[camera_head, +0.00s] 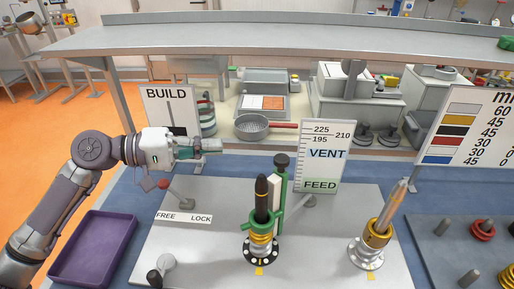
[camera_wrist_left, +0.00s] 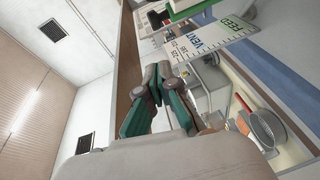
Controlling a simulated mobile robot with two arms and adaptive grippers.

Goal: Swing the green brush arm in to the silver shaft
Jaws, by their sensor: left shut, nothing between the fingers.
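The green brush arm (camera_head: 281,192) is an upright green frame with a black knob on top and a pale strip. The silver shaft (camera_head: 396,203) stands at the right of the plate in a gold collar, apart from the green arm. My left gripper (camera_head: 212,146) is shut and empty, above the plate's back left, to the left of the green arm and not touching it. Its closed fingers also show in the left wrist view (camera_wrist_left: 155,82). My right gripper is not in view.
A lever with a red knob (camera_head: 163,184) stands near the FREE/LOCK label (camera_head: 184,218), below my left gripper. A VENT/FEED sign (camera_head: 325,156) stands behind the shafts. A purple tray (camera_head: 93,246) lies at left. A grey shelf (camera_head: 300,40) spans the back.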

